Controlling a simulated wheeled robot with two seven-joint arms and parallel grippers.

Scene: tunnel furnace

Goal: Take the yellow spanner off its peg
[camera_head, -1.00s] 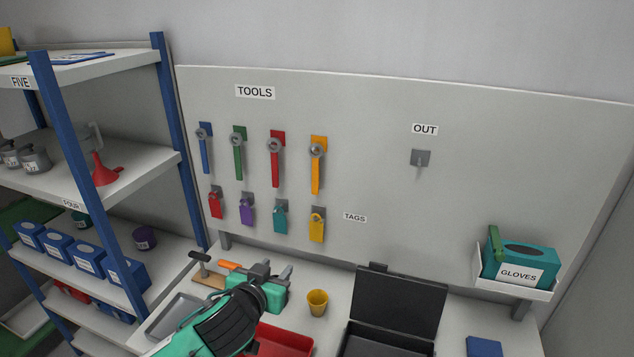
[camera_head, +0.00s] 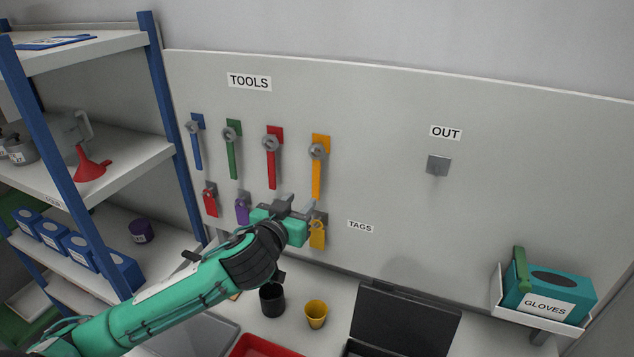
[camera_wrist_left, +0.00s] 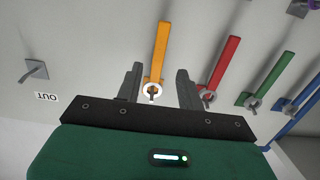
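The yellow spanner (camera_head: 316,178) hangs on the board as the rightmost of the upper row, its grey ring end at the top on its peg. My left gripper (camera_head: 297,208) is open and empty, a little below and left of the spanner in the head view. In the left wrist view, which shows the board upside down, the yellow spanner (camera_wrist_left: 161,52) and its ring lie between the two spread fingers (camera_wrist_left: 158,80) in the picture. The fingers appear apart from it. My right gripper is not in view.
Red (camera_head: 272,165), green (camera_head: 233,155) and blue (camera_head: 197,148) spanners hang to the left. Coloured tags hang below, with the yellow tag (camera_head: 317,234) close beside my gripper. An empty peg (camera_head: 438,165) sits under OUT. A yellow cup (camera_head: 316,314) and open black case (camera_head: 405,320) stand below.

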